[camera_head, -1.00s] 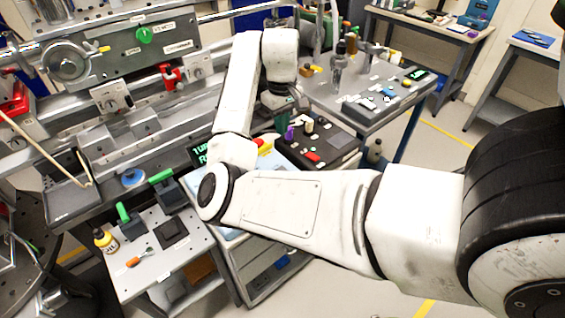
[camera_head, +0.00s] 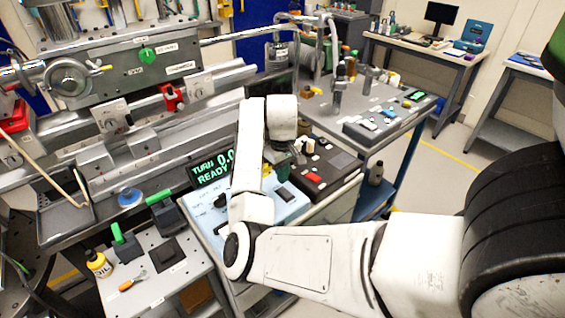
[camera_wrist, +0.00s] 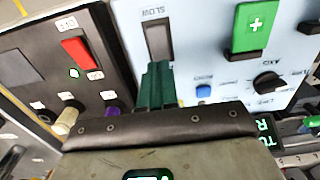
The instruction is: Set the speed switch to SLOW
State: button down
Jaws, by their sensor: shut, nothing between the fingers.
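The speed switch (camera_wrist: 158,40) is a dark rectangular piece on a light blue panel (camera_wrist: 205,60), with an upside-down SLOW label at its upper end in the wrist view. My gripper (camera_wrist: 157,70) has its dark green fingers together and empty. The fingertips overlap the lower end of the switch in that view; I cannot tell whether they touch it. In the head view the panel (camera_head: 292,211) is partly covered by my arm, and the gripper is only partly visible beside the wrist.
A dark box with a red button (camera_wrist: 76,50) stands alongside. A display (camera_head: 213,168) reads TURN 0.0 READY.

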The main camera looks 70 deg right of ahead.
aim_at(283, 189)
jog(key=shift+f, duration=1.65)
jog(key=shift+f, duration=0.15)
jog(key=shift+s+p, duration=0.1)
jog(key=shift+p, duration=0.4)
jog(key=shift+s+a+r+p, duration=0.3)
jog(key=shift+s+p, duration=0.25)
jog(key=shift+p, duration=0.3)
notch_tip(283, 189, up, 4)
jog(key=p, duration=0.4)
jog(key=shift+w, duration=0.1)
notch_tip(283, 189, up, 10)
